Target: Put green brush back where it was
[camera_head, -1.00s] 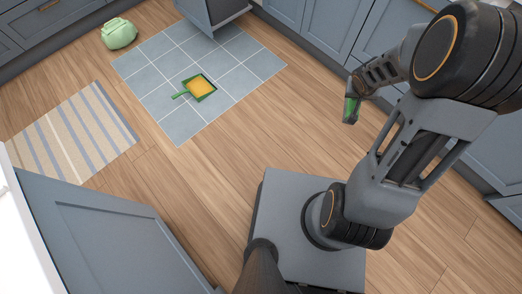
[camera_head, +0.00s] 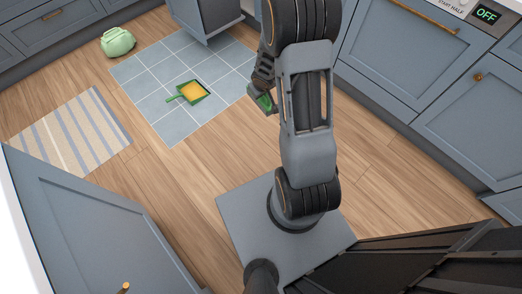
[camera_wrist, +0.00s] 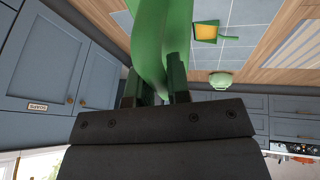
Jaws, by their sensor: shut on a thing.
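The green brush (camera_head: 265,102) is held in my gripper (camera_head: 262,90), above the floor, in the head view. In the wrist view its green body (camera_wrist: 160,35) rises from between the two fingers of my gripper (camera_wrist: 157,88), which are shut on it. The arm partly hides the brush in the head view. A green dustpan (camera_head: 172,99) with a yellow-orange inside lies on the blue-grey tiles, left of my gripper. It also shows in the wrist view (camera_wrist: 229,37).
A pale green lidded bag or pot (camera_head: 118,42) stands on the wood floor at the upper left. A striped rug (camera_head: 70,133) lies below it. Blue cabinets (camera_head: 395,60) line the right and back. An open cabinet front (camera_head: 90,225) is near at lower left.

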